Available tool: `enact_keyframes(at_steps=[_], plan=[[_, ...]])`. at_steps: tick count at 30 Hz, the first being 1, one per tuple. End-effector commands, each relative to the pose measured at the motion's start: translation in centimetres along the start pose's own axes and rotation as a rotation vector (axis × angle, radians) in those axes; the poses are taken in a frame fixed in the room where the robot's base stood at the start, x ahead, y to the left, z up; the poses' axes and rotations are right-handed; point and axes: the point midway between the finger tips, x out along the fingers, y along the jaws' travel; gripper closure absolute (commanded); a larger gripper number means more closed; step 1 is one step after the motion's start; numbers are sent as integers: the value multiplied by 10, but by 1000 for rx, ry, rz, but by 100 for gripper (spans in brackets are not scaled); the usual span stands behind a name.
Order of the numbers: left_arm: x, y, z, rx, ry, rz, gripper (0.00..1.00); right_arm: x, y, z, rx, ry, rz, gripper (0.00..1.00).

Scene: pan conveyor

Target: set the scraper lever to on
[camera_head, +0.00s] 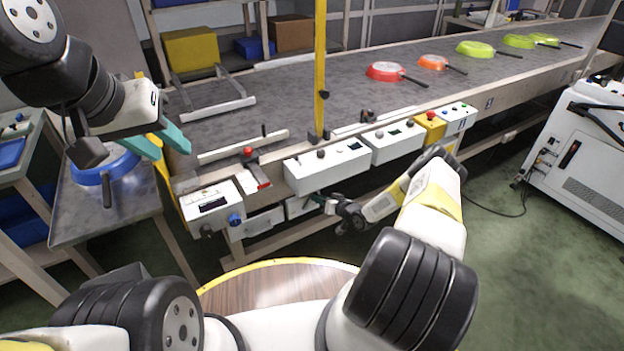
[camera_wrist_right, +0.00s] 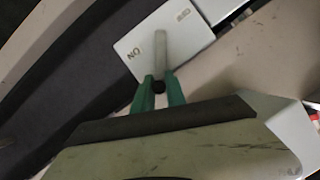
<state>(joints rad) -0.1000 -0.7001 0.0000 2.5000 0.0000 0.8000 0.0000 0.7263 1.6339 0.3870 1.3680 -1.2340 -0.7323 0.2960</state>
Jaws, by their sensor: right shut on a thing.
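The scraper lever's white plate (camera_wrist_right: 190,42) shows in the right wrist view, with an ON label on its left and a smaller, unclear label at its upper right. A grey lever (camera_wrist_right: 160,45) stands out from the plate, with a dark end between the green fingers of my right gripper (camera_wrist_right: 160,88). That gripper is shut on the lever. In the head view my right gripper (camera_head: 324,201) is low at the conveyor's front, beside a small white box (camera_head: 298,207). My left gripper (camera_head: 173,152) is open and empty at the conveyor's left end.
The conveyor (camera_head: 330,90) carries red, orange and green pans towards the far right. White control boxes (camera_head: 327,165) line its front edge above my right gripper. A blue pan (camera_head: 120,165) lies on the left side table. A white machine (camera_head: 580,150) stands at right.

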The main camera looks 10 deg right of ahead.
Motion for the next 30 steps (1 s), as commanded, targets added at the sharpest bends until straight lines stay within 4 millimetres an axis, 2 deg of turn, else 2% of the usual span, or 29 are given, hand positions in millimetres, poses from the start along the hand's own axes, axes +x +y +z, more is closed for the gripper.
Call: enact_keyframes(at_steps=[11, 12, 15, 25, 30], plan=[[0, 0, 0, 0, 0, 0, 64, -1, 2, 1, 5, -2, 3, 100], [0, 0, 0, 0, 0, 0, 64, -1, 2, 1, 4, -2, 3, 82], [0, 0, 0, 0, 0, 0, 64, 0, 2, 1, 4, -1, 3, 62], [0, 0, 0, 0, 0, 0, 64, -2, 1, 0, 4, -1, 1, 62], [0, 0, 0, 0, 0, 0, 64, -20, 2, 0, 4, -1, 1, 62]])
